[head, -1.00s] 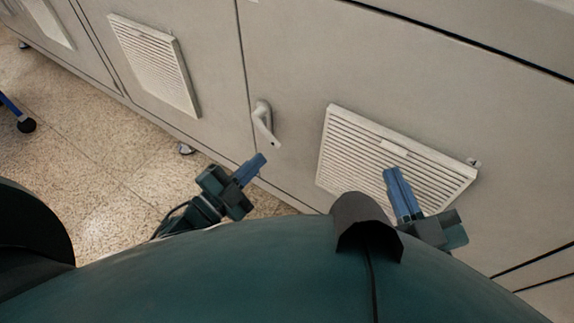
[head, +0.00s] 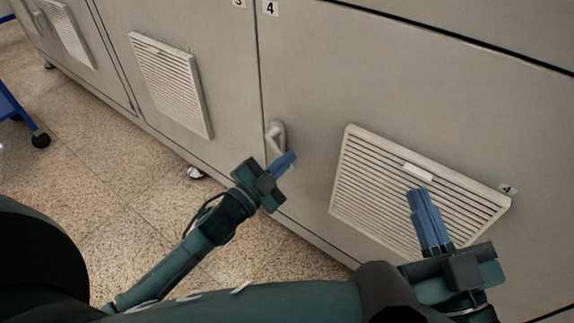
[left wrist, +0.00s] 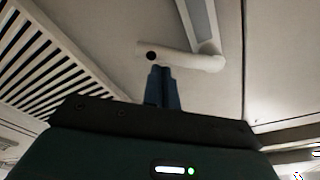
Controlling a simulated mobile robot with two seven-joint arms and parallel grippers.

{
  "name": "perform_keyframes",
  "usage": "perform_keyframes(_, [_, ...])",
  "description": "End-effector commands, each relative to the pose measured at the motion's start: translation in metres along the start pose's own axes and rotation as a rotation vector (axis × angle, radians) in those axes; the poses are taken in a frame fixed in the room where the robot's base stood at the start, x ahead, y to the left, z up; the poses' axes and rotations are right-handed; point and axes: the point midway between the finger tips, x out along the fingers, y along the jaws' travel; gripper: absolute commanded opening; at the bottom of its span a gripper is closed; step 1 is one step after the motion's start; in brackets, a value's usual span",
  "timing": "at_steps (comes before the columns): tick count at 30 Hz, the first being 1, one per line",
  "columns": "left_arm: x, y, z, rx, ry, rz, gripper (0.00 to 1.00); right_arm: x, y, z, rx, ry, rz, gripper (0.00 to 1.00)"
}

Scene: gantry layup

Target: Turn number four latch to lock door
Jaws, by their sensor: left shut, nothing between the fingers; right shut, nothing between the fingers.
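The number four latch (head: 276,132) is a pale grey lever handle on the left edge of the door (head: 330,75) marked by a 4 label (head: 270,8). Its lower part is partly hidden behind my left gripper (head: 291,157), which is shut and empty with its blue fingertips at the lever. In the left wrist view the lever (left wrist: 185,58) lies across the picture just beyond the shut fingertips (left wrist: 162,68); I cannot tell whether they touch. My right gripper (head: 418,192) is shut and empty in front of the door's vent.
A blue-framed cart (head: 12,108) stands far left on open speckled floor.

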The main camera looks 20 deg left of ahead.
Motion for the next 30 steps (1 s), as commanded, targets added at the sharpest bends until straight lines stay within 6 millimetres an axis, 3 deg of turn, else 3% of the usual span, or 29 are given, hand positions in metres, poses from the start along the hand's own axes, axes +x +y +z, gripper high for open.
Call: perform_keyframes(30, [-0.0029,0.0008,0.0105,0.101,0.0,0.014,0.0,-0.0009,0.0,0.0009,0.002,-0.009,0.0,0.0])
